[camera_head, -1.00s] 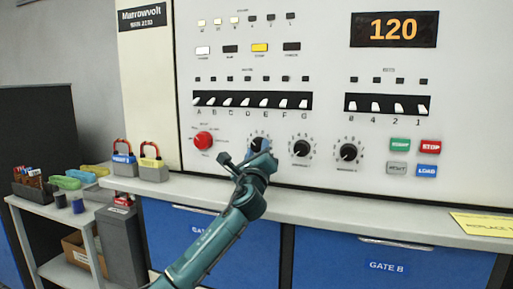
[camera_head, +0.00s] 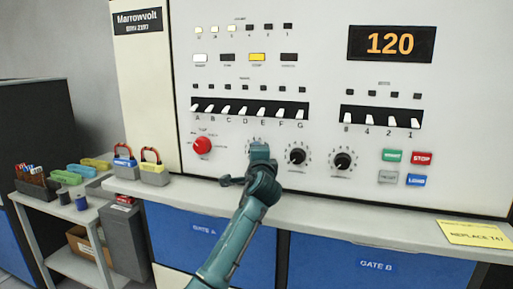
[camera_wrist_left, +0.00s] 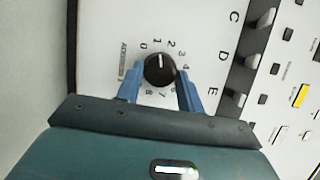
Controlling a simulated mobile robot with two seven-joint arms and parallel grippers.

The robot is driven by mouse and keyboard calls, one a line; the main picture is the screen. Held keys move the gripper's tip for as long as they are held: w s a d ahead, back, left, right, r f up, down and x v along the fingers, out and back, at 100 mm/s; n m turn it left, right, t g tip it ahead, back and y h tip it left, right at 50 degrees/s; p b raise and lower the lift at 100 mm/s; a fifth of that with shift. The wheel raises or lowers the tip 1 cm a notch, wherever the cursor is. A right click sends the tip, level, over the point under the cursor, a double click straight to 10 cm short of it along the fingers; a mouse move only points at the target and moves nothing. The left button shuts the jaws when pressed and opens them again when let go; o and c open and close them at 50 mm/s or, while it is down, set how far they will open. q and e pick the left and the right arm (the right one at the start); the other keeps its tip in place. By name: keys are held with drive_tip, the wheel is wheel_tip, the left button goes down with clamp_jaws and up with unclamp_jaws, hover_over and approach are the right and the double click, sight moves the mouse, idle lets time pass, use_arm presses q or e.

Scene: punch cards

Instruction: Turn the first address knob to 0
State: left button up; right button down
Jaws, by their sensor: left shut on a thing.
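The first address knob is a round black dial with a white pointer line. It shows in the left wrist view (camera_wrist_left: 160,68), its pointer aimed up close to the 1, with the 0 just to the left. My left gripper (camera_wrist_left: 160,78) is shut on this knob, one blue finger on each side. In the head view my left gripper (camera_head: 259,152) covers most of the knob. The second knob (camera_head: 297,156) and third knob (camera_head: 343,161) stand to its right. The orange display (camera_head: 391,43) reads 120. My right gripper is not in view.
A red knob (camera_head: 202,146) is left of my gripper. A row of toggle switches (camera_head: 250,111) runs above. Coloured buttons (camera_head: 405,168) are at the right. A grey ledge (camera_head: 330,216) runs below the panel, with two padlocks (camera_head: 153,169) at its left end.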

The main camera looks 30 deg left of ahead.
use_arm(q)
drive_tip(key=n+p, duration=0.2)
drive_tip(key=n+g+h+p, duration=0.1)
drive_tip(key=p, duration=0.1)
drive_tip(key=n+h+p, duration=0.1)
drive_tip(key=n+p, duration=0.1)
drive_tip(key=shift+a+r+n+g, duration=0.1)
drive_tip(key=shift+r+n+g, duration=0.2)
drive_tip(key=shift+r, duration=0.05)
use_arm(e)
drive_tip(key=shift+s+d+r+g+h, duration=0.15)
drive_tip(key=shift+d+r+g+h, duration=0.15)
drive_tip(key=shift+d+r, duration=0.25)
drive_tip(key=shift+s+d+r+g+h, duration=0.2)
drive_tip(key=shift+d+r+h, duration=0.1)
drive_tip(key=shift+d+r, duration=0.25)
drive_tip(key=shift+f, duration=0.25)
use_arm(q)
drive_tip(key=o, duration=0.9)
drive_tip(key=shift+c, duration=0.2)
drive_tip(key=shift+o, duration=0.6)
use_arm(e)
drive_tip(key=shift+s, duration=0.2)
